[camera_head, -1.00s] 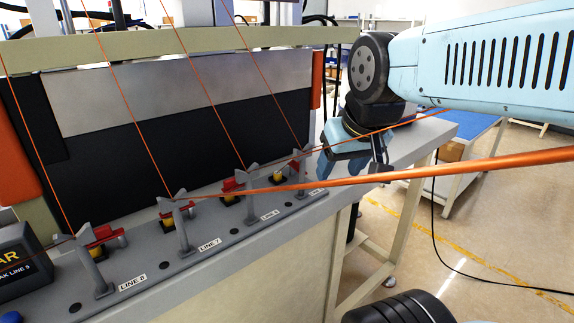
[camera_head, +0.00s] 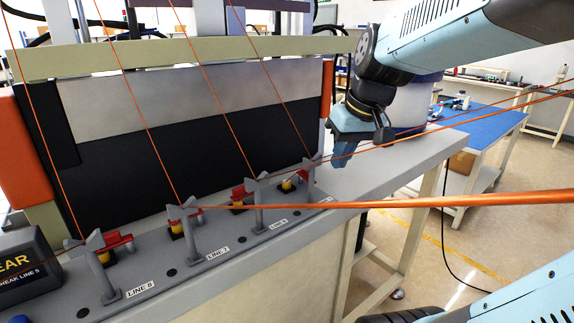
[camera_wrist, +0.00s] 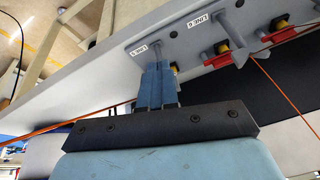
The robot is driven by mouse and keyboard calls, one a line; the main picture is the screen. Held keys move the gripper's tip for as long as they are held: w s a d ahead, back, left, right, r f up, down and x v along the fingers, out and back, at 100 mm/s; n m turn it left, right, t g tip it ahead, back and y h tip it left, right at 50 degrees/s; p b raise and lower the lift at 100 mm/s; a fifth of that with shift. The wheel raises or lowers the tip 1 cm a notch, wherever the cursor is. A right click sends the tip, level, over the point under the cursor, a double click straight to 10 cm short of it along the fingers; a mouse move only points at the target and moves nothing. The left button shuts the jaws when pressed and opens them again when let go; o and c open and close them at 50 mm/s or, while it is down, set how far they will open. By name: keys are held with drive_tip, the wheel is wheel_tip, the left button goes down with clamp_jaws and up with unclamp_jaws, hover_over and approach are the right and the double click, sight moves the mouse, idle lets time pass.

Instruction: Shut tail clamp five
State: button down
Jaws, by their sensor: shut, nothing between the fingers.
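Tail clamp five is at the far right end of the row in the head view, with its red lever (camera_head: 303,173) beside a grey forked post (camera_head: 314,180). I cannot tell how far the lever is turned. My gripper (camera_head: 342,160) is shut and empty, to the right of clamp five. In the wrist view my gripper (camera_wrist: 157,68) has its fingers together and partly hides the grey post; contact is unclear.
Further clamps with red levers stand left along the grey rail (camera_head: 190,263), at line 6 (camera_head: 243,190), line 7 (camera_head: 180,212) and line 8 (camera_head: 115,240). Thin orange lines run up from the posts. Thicker orange lines (camera_head: 440,202) cross to the right. A black panel (camera_head: 200,150) stands behind.

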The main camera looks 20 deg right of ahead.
sight(306, 174)
drive_tip(key=w+d+f+n+y, duration=0.1)
drive_tip(key=w+d+f+y, duration=0.1)
drive_tip(key=w+d, duration=0.4)
drive_tip(key=w+d+f+n+y, duration=0.1)
drive_tip(key=w+d+f+y, duration=0.1)
drive_tip(key=w+d, duration=0.4)
drive_tip(key=w+y, duration=0.1)
drive_tip(key=w, duration=0.4)
drive_tip(key=shift+w+d+f, duration=0.15)
drive_tip(key=shift+d+f, duration=0.05)
drive_tip(key=shift+d, duration=0.2)
drive_tip(key=shift+a+f, duration=0.1)
drive_tip(key=x, duration=1)
drive_tip(key=shift+a, duration=0.15)
drive_tip(key=shift+s+a, duration=0.25)
drive_tip(key=shift+a, duration=0.35)
drive_tip(key=shift+s+a, duration=0.25)
drive_tip(key=shift+a, duration=0.3)
drive_tip(key=shift+s+a, duration=0.1)
drive_tip(key=shift+a, duration=0.5)
drive_tip(key=shift+d, duration=0.2)
